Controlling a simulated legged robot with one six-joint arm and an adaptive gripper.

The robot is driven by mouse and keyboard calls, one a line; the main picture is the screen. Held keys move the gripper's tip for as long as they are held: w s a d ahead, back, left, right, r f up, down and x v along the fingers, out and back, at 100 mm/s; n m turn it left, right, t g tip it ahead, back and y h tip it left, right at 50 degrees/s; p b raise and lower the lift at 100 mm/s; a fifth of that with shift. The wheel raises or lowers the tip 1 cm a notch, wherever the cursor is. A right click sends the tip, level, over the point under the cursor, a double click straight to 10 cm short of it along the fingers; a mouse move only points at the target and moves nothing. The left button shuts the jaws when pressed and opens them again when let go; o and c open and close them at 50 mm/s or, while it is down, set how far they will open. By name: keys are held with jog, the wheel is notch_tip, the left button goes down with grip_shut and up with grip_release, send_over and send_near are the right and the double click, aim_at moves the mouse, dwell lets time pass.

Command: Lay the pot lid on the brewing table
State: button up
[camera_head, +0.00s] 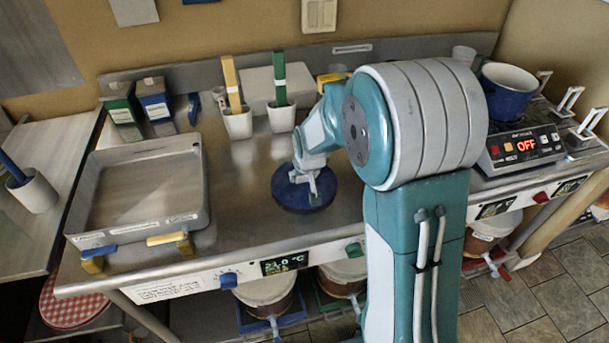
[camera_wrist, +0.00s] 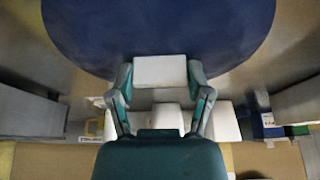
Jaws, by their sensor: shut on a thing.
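The pot lid (camera_head: 290,197) is a round dark blue disc over the middle of the steel brewing table (camera_head: 245,205). It lies flat or nearly so; I cannot tell whether it touches the tabletop. My gripper (camera_head: 313,187) is above the lid and shut on its knob, which the fingers mostly hide. In the wrist view the lid (camera_wrist: 160,35) fills the upper middle, and my gripper (camera_wrist: 160,75) reaches to it with both fingers closed in. My arm hides part of the table to the right of the lid.
A grey tray (camera_head: 200,175) stands left of the lid. White cups (camera_head: 238,124) with green and yellow handles stand behind it, beside green and blue cartons (camera_head: 155,105). A blue pot (camera_head: 508,92) stands at the right near a panel (camera_head: 522,147) reading OFF. Bare steel lies around the lid.

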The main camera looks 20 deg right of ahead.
jog(key=shift+f, duration=0.25)
jog(key=o, duration=1.2)
jog(key=shift+r, duration=0.6)
jog(key=v, duration=1.2)
jog(key=s+r, duration=0.3)
jog(key=s, duration=0.8)
jog(key=s+r+t, duration=0.1)
jog(key=s+r, duration=0.3)
jog(key=s, duration=0.7)
jog(key=shift+s, duration=0.15)
